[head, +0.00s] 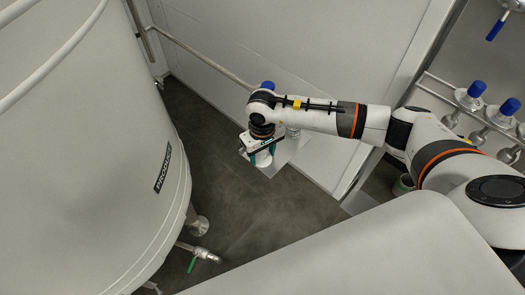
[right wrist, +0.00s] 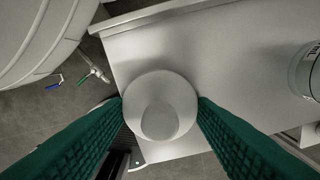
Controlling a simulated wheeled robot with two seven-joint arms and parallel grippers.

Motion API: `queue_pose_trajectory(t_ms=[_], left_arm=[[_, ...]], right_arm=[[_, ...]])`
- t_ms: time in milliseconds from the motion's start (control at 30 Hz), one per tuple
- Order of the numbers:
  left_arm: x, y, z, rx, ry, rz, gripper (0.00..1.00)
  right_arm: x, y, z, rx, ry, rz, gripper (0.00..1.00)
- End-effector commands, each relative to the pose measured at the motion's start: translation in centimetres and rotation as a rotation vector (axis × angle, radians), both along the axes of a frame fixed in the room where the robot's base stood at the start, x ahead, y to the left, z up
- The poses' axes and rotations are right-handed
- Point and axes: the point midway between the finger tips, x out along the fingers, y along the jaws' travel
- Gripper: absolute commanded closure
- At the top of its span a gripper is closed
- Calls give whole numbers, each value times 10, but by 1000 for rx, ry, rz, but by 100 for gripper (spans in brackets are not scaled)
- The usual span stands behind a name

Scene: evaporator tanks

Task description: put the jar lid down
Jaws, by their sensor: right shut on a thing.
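The jar lid (right wrist: 160,105) is a pale grey round disc with a raised rounded middle. In the right wrist view it sits between the two green fingers of my right gripper (right wrist: 160,108), which touch it on both sides. In the head view my right gripper (head: 262,150) points down over a small metal surface (head: 287,153), and a pale piece that looks like the lid (head: 264,160) shows at its tips. I cannot tell how high the lid is above the surface. My left gripper is in neither view.
A labelled container (right wrist: 308,70) stands on the surface at the right of the wrist view. A large tank (head: 90,150) with a green-handled valve (head: 197,254) fills the left. Bare surface (right wrist: 220,50) shows beyond the lid.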

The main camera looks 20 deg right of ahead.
Motion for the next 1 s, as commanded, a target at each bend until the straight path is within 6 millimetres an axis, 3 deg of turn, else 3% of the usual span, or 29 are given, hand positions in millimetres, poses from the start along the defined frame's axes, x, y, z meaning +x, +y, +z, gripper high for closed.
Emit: queue_pose_trajectory(t_ms=[267,300,400,833,1000], left_arm=[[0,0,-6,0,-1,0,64],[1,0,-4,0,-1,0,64],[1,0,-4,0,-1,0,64],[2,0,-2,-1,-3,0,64],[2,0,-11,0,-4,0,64]], right_arm=[[0,0,-4,0,0,-1,70],[0,0,-3,0,1,-1,44],[0,0,-3,0,1,-1,28],[1,-1,6,-1,-2,-1,27],[2,-1,38,-1,-6,0,27]])
